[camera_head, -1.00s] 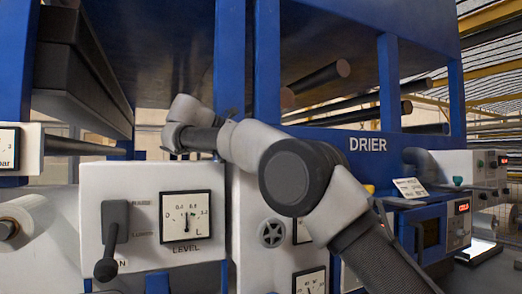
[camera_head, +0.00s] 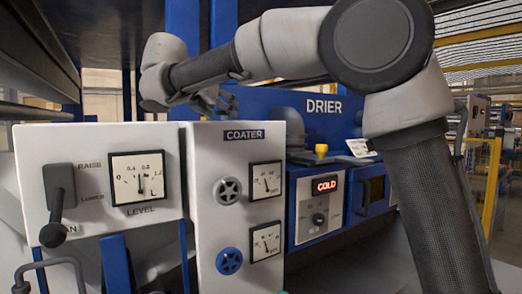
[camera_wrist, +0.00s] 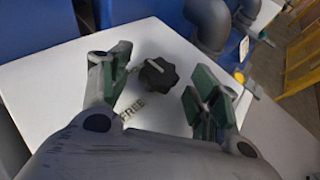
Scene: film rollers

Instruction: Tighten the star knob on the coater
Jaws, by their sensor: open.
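The knob cannot be made out there.
A lever panel (camera_head: 98,205) stands at left. The blue drier (camera_head: 300,105) is behind. Grey pipework (camera_wrist: 210,22) rises near the knob's far side.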

